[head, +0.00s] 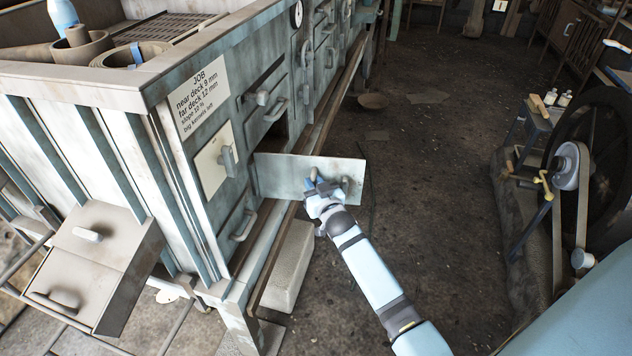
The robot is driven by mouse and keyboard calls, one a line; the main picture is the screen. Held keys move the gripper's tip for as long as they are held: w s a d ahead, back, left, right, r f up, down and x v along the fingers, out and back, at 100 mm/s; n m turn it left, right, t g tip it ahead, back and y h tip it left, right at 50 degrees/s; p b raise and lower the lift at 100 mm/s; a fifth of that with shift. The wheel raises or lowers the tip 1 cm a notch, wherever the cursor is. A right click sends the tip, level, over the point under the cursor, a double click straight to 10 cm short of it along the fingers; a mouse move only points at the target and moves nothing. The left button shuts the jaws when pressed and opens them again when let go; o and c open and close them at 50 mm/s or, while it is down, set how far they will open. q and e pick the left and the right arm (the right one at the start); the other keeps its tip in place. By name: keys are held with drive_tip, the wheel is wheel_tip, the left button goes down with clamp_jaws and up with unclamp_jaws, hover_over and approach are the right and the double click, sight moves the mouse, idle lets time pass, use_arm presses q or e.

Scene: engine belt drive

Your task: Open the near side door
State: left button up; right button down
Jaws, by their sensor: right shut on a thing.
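The near side door (285,172) is a pale, worn metal panel on the side of the big grey machine. It stands swung outward from the machine wall, with a dark opening (281,136) showing behind it. My right gripper (316,186) is at the outer part of the door, shut on its handle, and the fingers hide most of what they hold. A small fitting (346,184) shows on the door just right of the fingers. My left gripper is not in view.
A sign (200,97) and several handles line the machine wall (150,90). A pale block (288,265) lies on the floor below the door. A large belt wheel (600,150) stands at the right. The floor (430,170) between is mostly clear.

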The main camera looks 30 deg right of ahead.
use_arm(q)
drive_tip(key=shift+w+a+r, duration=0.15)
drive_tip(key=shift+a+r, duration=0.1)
use_arm(e)
drive_tip(key=shift+s+a+r, duration=0.1)
drive_tip(key=shift+a+r, duration=0.1)
drive_tip(key=shift+a, duration=0.4)
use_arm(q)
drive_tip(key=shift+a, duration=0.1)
use_arm(e)
drive_tip(key=c, duration=1.3)
unclamp_jaws()
drive_tip(key=shift+a, duration=0.1)
drive_tip(key=shift+o, duration=1)
drive_tip(key=shift+f, duration=0.1)
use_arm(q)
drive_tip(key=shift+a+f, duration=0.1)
use_arm(e)
drive_tip(key=shift+s+f, duration=0.1)
drive_tip(key=shift+s, duration=0.1)
